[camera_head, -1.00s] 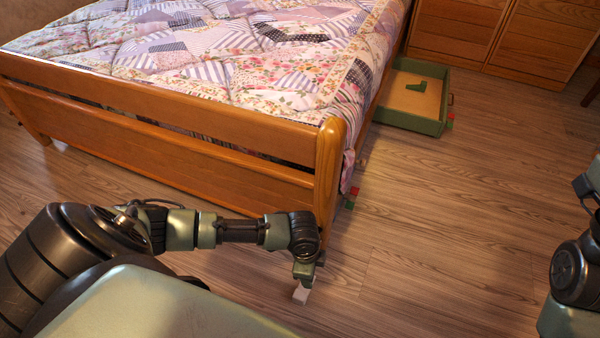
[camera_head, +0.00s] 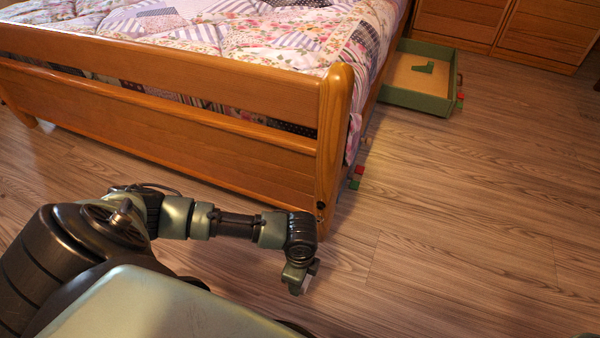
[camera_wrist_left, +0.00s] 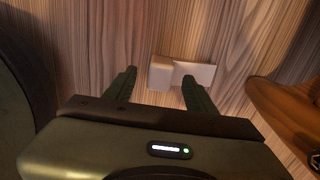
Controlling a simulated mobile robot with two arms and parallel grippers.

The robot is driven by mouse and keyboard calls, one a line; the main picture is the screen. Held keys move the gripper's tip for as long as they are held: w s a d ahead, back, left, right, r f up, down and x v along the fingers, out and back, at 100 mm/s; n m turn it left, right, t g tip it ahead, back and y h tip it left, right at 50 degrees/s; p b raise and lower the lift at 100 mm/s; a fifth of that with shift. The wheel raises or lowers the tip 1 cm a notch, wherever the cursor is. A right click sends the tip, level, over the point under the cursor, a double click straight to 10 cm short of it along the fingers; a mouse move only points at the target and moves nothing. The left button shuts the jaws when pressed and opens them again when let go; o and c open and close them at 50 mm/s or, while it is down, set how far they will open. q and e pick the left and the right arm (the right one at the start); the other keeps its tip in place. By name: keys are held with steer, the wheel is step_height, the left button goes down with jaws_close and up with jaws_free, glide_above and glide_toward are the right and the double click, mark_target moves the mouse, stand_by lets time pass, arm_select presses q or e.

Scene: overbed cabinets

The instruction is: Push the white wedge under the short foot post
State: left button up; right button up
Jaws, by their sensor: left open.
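The white wedge (camera_wrist_left: 194,73) lies on the wood floor in the left wrist view, with a thicker block-like end (camera_wrist_left: 160,74) on its left and a flatter part on its right. My left gripper (camera_wrist_left: 158,76) is open. Its two fingers point toward the wedge, which shows in the gap between the fingertips. Whether they touch it I cannot tell. A brown wooden post (camera_wrist_left: 282,105) stands right of the wedge, apart from it. In the head view my left gripper (camera_head: 296,284) is low beside the bed's corner post (camera_head: 335,140), and the wedge is not clearly visible there.
The bed's footboard (camera_head: 170,130) runs along the left. Small red and green blocks (camera_head: 356,178) lie by the bed's side. A green open drawer (camera_head: 418,100) with a green piece inside sticks out farther back. The floor to the right is clear.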

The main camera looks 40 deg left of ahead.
arm_select(q)
steer(key=shift+f, duration=0.45)
steer(key=shift+c, duration=0.2)
jaws_close()
steer(key=shift+w+a, duration=0.25)
steer(key=shift+w, duration=1)
steer(key=shift+w, duration=0.15)
steer(key=shift+w+a, duration=0.2)
steer(key=shift+w, duration=0.5)
steer(key=shift+w+a+p, duration=0.1)
steer(key=shift+w+p, duration=0.25)
steer(key=shift+w, duration=0.1)
